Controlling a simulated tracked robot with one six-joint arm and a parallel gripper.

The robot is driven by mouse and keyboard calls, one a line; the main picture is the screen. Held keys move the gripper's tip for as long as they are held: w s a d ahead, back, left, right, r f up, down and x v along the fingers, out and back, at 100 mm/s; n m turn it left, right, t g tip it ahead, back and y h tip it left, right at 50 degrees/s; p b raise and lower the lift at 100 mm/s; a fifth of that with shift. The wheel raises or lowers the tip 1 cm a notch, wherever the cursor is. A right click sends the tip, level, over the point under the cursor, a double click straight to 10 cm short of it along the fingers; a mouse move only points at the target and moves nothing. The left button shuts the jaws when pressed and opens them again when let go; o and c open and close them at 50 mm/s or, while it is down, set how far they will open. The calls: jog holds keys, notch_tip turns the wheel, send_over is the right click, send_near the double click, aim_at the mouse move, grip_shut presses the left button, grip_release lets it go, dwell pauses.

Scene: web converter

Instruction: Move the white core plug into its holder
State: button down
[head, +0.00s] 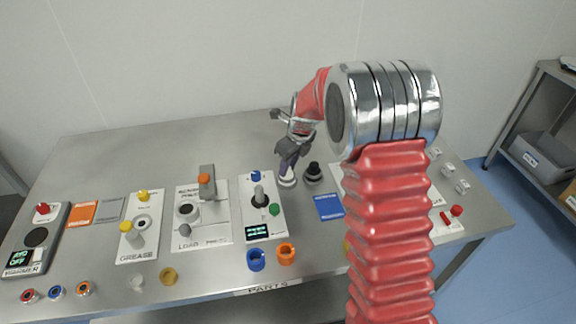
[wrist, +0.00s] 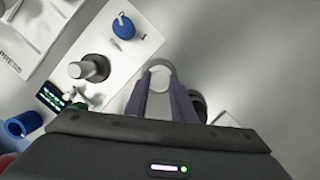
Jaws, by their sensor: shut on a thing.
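My gripper (head: 289,160) reaches down over the middle of the table, beyond the panel with the green-lit display. Its purple-grey fingers also show in the wrist view (wrist: 166,98), shut on a white ring-shaped piece (wrist: 161,70), which looks like the white core plug. In the head view the white piece (head: 287,181) shows at the fingertips, low over the table or touching it; I cannot tell which. A black round piece (head: 313,172) stands just right of it, and is partly hidden behind the right finger in the wrist view. I cannot make out which thing is the plug's holder.
The panel (head: 261,222) with a grey post, blue knob and green button is just left of my gripper. A blue card (head: 328,207) lies to the right. Blue (head: 256,260) and orange (head: 286,253) rings stand near the front edge. Bare table lies behind.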

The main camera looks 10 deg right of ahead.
jog(key=c, duration=1.4)
grip_release()
jog(key=v, duration=1.3)
jog(key=shift+r, duration=0.3)
jog(key=shift+s+d, duration=0.1)
